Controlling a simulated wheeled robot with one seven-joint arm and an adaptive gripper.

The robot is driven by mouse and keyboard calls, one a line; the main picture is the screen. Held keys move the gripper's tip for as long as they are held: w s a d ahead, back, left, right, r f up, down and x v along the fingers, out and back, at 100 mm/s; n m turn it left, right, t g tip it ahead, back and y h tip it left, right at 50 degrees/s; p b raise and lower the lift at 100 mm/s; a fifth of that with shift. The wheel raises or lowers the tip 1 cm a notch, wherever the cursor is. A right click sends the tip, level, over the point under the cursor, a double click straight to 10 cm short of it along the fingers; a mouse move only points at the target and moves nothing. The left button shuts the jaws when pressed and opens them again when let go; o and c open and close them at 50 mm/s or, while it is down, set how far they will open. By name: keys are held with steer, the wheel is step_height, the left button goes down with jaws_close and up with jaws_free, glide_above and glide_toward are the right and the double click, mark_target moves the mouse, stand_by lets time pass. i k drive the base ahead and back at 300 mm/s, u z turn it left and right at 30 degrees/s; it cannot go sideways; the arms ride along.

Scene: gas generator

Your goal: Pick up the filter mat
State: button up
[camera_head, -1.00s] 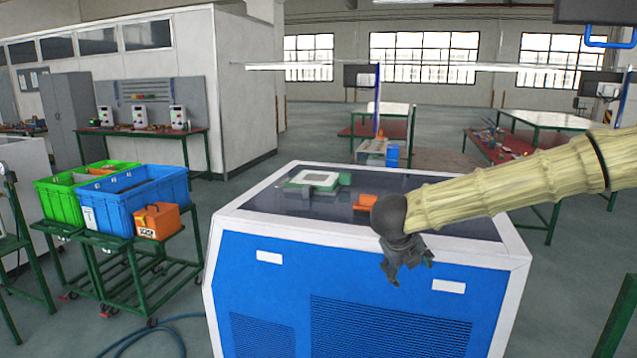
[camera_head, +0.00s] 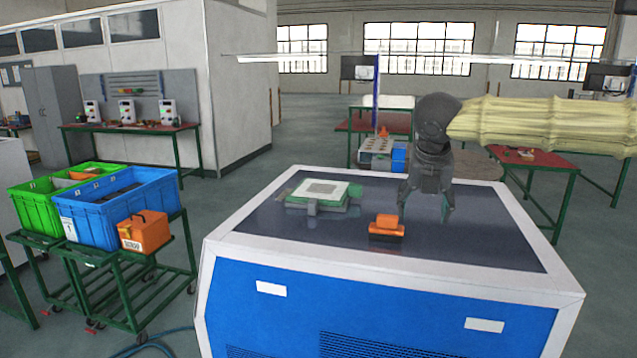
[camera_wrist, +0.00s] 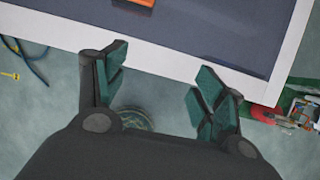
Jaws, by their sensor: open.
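A flat light square with a grey patterned centre, which looks like the filter mat (camera_head: 322,189), lies in a white and green frame (camera_head: 297,200) on the dark top of the blue machine (camera_head: 260,228). My gripper (camera_head: 425,205) hangs fingers-down at the right side of that top, well to the right of the mat and apart from it. In the wrist view, my gripper (camera_wrist: 160,85) has its fingers spread with nothing between them. The mat is outside the wrist view.
An orange block-like tool (camera_head: 386,228) sits on the machine top, between mat and gripper. The white rim (camera_head: 400,268) borders the top. A blue bin (camera_head: 120,205), a green bin (camera_head: 38,205) and an orange box (camera_head: 145,232) stand on a cart at left.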

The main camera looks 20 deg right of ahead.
mark_target(329, 192)
steer(key=i, duration=1.35)
